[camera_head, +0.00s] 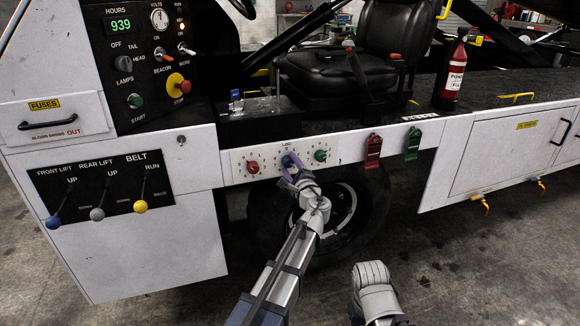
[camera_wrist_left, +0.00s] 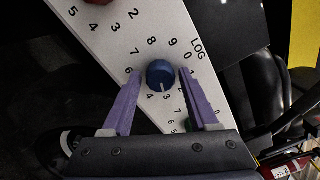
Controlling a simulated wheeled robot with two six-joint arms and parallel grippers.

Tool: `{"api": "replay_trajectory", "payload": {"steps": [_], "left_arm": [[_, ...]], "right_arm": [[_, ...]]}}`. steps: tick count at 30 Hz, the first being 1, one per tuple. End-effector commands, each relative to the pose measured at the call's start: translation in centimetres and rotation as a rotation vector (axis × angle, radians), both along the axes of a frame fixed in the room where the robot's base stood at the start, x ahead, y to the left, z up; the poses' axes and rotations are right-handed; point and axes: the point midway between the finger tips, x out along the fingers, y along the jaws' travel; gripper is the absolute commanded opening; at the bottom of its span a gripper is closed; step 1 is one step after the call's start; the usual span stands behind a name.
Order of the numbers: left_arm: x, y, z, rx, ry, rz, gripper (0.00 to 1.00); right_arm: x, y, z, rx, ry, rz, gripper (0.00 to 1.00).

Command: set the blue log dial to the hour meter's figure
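The blue log dial (camera_head: 288,161) is the middle one of three dials on a white strip under the seat deck. In the left wrist view the blue dial (camera_wrist_left: 160,74) has numbers around it, and its white mark points down, close to the 3. My left gripper (camera_head: 289,174) is at the dial from below. In the left wrist view its purple fingers (camera_wrist_left: 160,78) stand either side of the dial, with narrow gaps; they look open around it. The hour meter (camera_head: 120,25) shows 939 in green. My right gripper does not show.
A red dial (camera_head: 252,167) and a green dial (camera_head: 320,155) flank the blue one. Levers with coloured knobs stand at left. A wheel (camera_head: 340,215) is below.

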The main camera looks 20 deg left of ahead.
Motion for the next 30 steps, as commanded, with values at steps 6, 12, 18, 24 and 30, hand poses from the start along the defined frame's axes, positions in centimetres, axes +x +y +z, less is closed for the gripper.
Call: {"api": "replay_trajectory", "payload": {"steps": [6, 12, 18, 24, 30], "left_arm": [[0.0, 0.0, 0.0, 0.0, 0.0, 0.001, 0.74], [-0.4, -0.2, 0.0, 0.002, -0.001, 0.0, 0.74], [-3.0, -1.9, -0.1, 0.0, 0.0, -0.001, 0.74], [-5.3, -3.6, -0.2, 0.001, 0.001, -0.002, 0.74], [-6.4, -4.3, -0.3, 0.001, 0.0, 0.001, 0.74]], "right_arm": [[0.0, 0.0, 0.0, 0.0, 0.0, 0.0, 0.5], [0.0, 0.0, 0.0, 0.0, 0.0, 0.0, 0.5], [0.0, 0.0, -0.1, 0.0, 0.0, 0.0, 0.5], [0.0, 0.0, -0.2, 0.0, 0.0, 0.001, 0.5], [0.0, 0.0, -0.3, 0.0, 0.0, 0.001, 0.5]]}}
